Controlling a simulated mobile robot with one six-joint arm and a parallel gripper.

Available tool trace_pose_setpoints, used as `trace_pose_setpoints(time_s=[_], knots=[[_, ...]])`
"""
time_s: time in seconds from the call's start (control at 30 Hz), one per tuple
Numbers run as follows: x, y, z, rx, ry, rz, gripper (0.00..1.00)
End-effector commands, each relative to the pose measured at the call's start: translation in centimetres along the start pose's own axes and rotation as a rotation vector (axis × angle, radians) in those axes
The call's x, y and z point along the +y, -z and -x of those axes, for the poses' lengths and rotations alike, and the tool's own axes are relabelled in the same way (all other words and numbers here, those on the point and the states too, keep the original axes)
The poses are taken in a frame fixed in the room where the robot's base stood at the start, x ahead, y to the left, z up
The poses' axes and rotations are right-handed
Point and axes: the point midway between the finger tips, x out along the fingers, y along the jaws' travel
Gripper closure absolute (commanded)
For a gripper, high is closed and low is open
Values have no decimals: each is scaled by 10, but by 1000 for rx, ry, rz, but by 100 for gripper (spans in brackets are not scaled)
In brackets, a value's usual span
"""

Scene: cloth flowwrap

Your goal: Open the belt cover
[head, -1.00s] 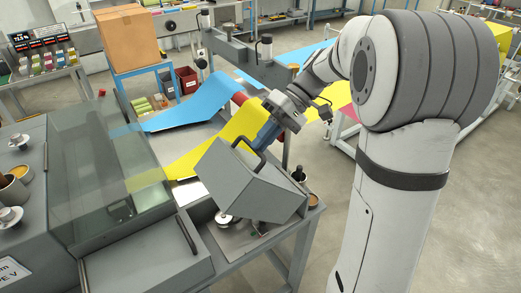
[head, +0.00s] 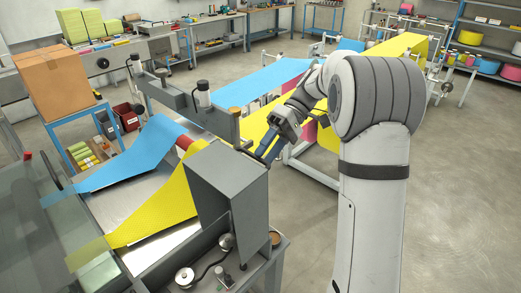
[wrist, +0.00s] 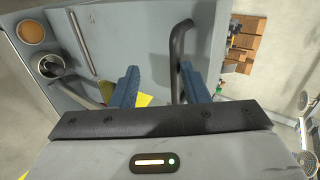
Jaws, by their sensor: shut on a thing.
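The belt cover (head: 212,200) is a grey metal box lid, swung up and standing steeply over the end of the grey machine. Its dark handle (wrist: 177,62) is a bent bar and lies between my blue fingers in the wrist view, close to the right one. My gripper (head: 265,151) is at the top edge of the cover in the head view, shut on the handle. The exact contact is partly hidden there. Below the cover, round metal parts (head: 185,277) and a dark curved line show in the uncovered bay.
Yellow (head: 150,213) and blue (head: 135,158) webs run to the machine behind the cover. A grey beam with upright posts (head: 203,96) stands behind my gripper. A cardboard box (head: 55,82) is at the left. Open floor (head: 450,220) lies to the right.

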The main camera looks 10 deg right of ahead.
Motion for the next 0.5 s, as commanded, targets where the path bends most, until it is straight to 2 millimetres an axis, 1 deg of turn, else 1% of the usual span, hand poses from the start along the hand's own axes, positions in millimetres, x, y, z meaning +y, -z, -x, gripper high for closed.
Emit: trace_pose_setpoints(time_s=[0.03, 0.23, 0.5], knots=[[17, -4, -8, -20, 5, -21, 100], [20, -5, -7, -23, 25, -19, 100], [18, -4, -8, -25, 27, -18, 100]])
